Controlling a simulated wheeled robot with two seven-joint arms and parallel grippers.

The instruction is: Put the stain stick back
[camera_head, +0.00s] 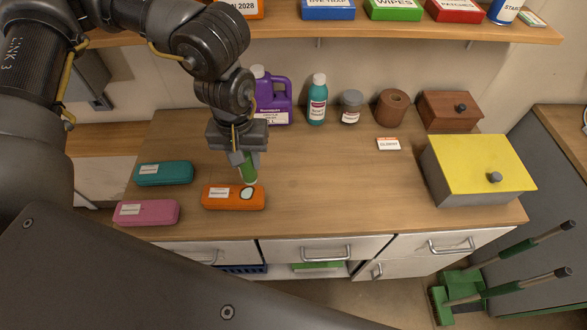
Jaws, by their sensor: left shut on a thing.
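The stain stick (249,171) is a small green stick, held roughly upright. My left gripper (242,158) points down and is shut on its upper part. The stick's lower end is just above or at the back edge of the orange case (222,197), near a dark round opening with a light patch in it. I cannot tell whether the stick touches the case. A teal case (163,173) and a pink case (147,212) lie to the left, both with white labels. My right gripper is out of view.
A purple jug (274,100), a teal bottle (317,100), a grey-lidded jar (351,107) and a brown round pot (392,107) stand along the back. A wooden box (449,111) and a yellow-lidded box (478,165) are at right. The counter's middle is clear.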

